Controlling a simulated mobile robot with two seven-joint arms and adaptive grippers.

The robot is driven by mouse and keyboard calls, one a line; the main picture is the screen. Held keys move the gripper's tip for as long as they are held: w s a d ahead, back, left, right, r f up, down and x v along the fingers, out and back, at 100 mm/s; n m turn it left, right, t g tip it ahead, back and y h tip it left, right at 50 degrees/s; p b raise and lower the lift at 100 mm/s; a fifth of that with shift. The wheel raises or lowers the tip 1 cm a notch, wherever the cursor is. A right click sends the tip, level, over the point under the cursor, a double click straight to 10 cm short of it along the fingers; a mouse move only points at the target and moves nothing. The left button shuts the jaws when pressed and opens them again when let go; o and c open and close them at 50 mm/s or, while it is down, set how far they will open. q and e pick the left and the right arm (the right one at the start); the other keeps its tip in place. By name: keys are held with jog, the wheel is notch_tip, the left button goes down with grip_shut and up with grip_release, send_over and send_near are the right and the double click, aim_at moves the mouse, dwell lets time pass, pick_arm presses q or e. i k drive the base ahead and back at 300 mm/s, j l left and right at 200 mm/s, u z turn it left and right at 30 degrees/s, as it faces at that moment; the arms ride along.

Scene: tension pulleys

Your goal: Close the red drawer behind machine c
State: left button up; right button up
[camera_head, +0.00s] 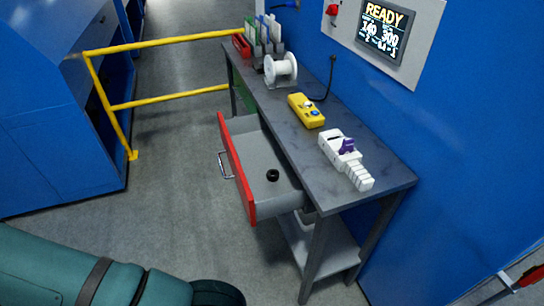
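The red drawer (232,168) is pulled out from under a grey workbench (290,122). Its red front faces left and carries a metal bar handle (224,165). The drawer's grey inside shows, and a small black ring-like part (272,175) lies in it. Nothing touches the handle. My teal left arm crosses the bottom left corner, well short of the drawer, and its gripper is not visible. My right gripper is not in view.
The bench top holds a white spool (280,70), a yellow control box (306,111) and a white-purple device (345,158). A yellow railing (170,42) stands behind left. A blue machine wall (450,130) with a READY screen (383,30) is right. Floor left of the drawer is clear.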

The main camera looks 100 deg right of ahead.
aim_at(252, 148)
jog(key=z, duration=0.45)
jog(key=i+z, duration=0.1)
jog(key=z, duration=0.85)
jog(key=j+z, duration=0.1)
jog(key=z, duration=0.4)
jog(key=i+z, duration=0.1)
jog(key=z, duration=0.35)
jog(key=j+z, duration=0.1)
jog(key=z, duration=0.4)
jog(key=j+z, duration=0.1)
jog(key=z, duration=0.35)
